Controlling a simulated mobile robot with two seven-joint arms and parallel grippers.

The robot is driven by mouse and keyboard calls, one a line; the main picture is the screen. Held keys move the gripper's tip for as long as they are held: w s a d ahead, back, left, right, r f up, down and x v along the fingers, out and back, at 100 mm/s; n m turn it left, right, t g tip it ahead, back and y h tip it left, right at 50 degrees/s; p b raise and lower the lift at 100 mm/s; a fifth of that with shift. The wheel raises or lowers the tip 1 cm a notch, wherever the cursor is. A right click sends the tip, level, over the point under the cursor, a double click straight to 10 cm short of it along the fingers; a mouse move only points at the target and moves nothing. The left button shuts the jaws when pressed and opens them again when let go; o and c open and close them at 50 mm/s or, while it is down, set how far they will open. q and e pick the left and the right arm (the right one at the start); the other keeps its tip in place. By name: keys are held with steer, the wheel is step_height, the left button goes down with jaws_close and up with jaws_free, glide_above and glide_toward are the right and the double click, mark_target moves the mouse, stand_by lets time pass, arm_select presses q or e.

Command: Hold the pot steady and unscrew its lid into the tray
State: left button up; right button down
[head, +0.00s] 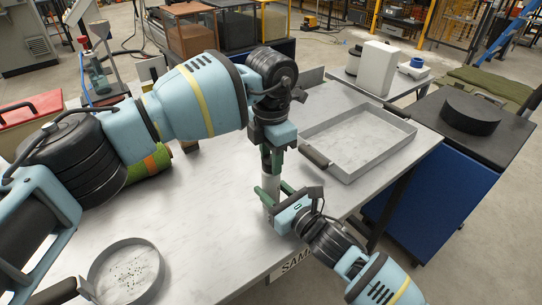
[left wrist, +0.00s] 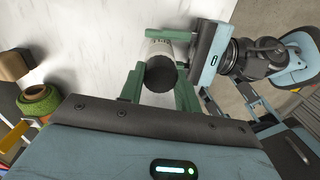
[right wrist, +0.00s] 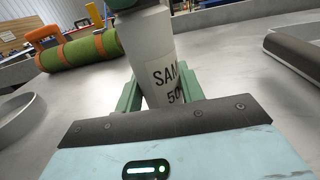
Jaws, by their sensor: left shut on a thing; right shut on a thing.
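The pot is a pale upright cylinder (right wrist: 158,55) with a dark label text reading "SAM" and "50" in the right wrist view. Its dark round lid (left wrist: 160,75) shows at its end in the left wrist view. My left gripper (head: 271,165) comes down from above and is shut on the lid. My right gripper (head: 270,197) is shut around the pot's body, below the left one. Fingers hide much of the pot (head: 270,209) in the head view; I cannot tell whether its base touches the table. The shallow rectangular grey tray (head: 397,122) lies right of both grippers.
A round sieve (head: 96,270) with dark specks sits at the table's near left. A green roll with orange straps (right wrist: 85,50) lies at the back left. A dark disc (head: 470,112) rests on the blue cabinet at the right. Bare table lies left of the pot.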

arm_select(q)
steer(key=n, duration=0.6)
steer(key=shift+n, duration=0.3)
steer(key=n, duration=0.4)
steer(key=shift+n, duration=0.4)
steer(key=n, duration=1.1)
steer(key=shift+n, duration=0.4)
steer(key=shift+r, duration=0.35)
steer(key=shift+r, duration=0.75)
steer(key=shift+r, duration=0.15)
